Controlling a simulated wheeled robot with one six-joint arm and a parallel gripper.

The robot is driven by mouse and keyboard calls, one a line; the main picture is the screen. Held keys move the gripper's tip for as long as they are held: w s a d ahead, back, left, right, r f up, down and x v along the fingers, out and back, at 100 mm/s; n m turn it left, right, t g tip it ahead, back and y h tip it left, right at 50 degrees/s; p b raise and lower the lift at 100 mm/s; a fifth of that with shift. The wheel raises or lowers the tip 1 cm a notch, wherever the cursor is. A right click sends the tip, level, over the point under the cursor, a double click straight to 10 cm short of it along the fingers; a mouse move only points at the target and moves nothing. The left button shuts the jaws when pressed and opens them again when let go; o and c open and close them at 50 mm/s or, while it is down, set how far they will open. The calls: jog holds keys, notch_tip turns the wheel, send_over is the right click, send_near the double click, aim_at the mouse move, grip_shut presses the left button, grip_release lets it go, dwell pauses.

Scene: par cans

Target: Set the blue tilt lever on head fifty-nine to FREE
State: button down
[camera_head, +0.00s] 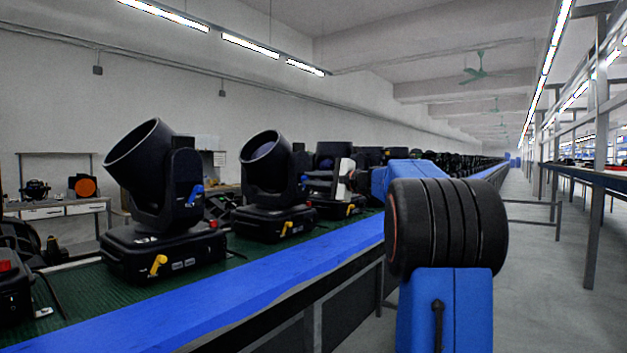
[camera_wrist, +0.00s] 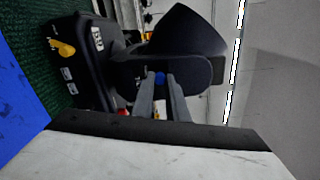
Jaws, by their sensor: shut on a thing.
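In the wrist view, a black moving head (camera_wrist: 185,30) appears turned on its side, with a white number label (camera_wrist: 97,38) that looks like 59. The blue tilt lever (camera_wrist: 160,78) shows as a small blue piece at the head's yoke arm. My gripper (camera_wrist: 160,86) has its two grey fingers on either side of the lever and is shut on it. The fingers hide most of the lever, so I cannot read its setting.
Two nearer moving heads (camera_head: 155,205) (camera_head: 275,185) stand on the green conveyor (camera_head: 75,292); the nearest shows its own blue lever (camera_head: 195,194). Yellow levers (camera_head: 158,265) sit on the bases. A blue rail (camera_head: 240,300) edges the conveyor. The aisle (camera_head: 545,270) at right is clear.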

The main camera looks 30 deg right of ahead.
jog(key=shift+s+a+f+n, duration=0.1)
jog(key=shift+a+f+n, duration=0.1)
jog(key=shift+n, duration=0.6)
jog(key=c, duration=1.7)
grip_release()
jog(key=shift+c, duration=0.2)
jog(key=shift+s, duration=0.15)
jog(key=v, duration=1.7)
